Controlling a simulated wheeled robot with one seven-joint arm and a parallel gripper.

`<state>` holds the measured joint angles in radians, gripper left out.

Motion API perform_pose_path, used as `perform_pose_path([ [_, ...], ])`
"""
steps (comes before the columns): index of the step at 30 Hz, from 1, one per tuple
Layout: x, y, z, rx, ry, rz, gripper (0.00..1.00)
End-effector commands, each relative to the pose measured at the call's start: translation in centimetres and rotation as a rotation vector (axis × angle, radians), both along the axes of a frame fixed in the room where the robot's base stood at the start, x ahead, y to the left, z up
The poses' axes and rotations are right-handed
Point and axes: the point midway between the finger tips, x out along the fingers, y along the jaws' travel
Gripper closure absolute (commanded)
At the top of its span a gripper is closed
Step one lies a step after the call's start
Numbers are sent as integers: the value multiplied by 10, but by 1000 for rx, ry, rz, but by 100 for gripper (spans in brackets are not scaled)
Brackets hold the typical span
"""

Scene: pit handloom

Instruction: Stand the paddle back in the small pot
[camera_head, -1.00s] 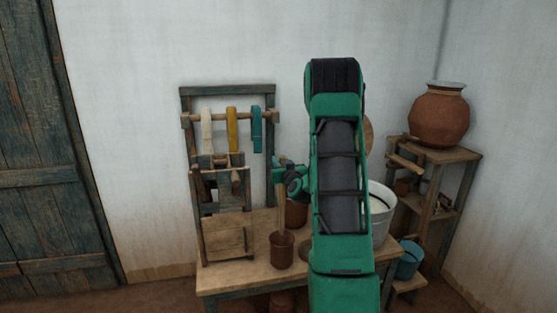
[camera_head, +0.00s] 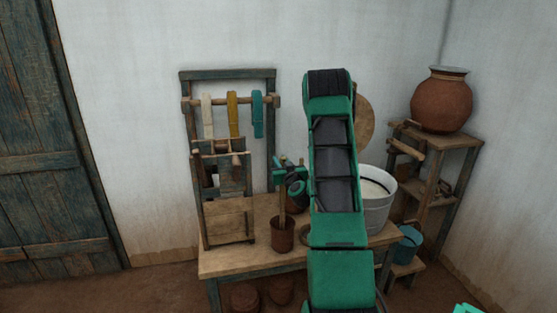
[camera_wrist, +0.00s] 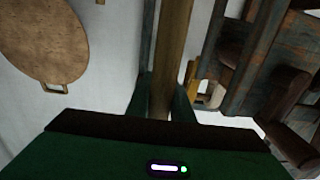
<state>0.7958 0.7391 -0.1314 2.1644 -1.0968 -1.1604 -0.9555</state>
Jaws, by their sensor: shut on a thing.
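The wooden paddle (camera_head: 282,208) is upright in my gripper (camera_head: 284,176), above the table. In the wrist view its shaft (camera_wrist: 171,50) runs between the two dark fingers (camera_wrist: 163,105), which are shut on it. The small brown pot (camera_head: 282,237) stands on the table directly below my gripper. The paddle's lower end meets the pot's mouth and seems to be inside; whether it touches the bottom is hidden by the wall.
A wooden rack (camera_head: 226,215) stands close left of the pot on the table (camera_head: 225,262). A white bucket (camera_head: 377,208) stands at right, partly behind my arm. A shelf (camera_head: 455,145) holds a large clay pot (camera_head: 441,102).

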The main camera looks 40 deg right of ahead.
Motion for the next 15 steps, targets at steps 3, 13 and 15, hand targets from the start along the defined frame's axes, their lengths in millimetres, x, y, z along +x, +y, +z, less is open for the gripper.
perform_pose_path([
  [3, 0, 0, -9, 2, 0, 0, 100],
  [13, 0, -1, -31, 2, 0, 0, 100],
  [15, 1, -1, -36, 2, 0, 0, 100],
])
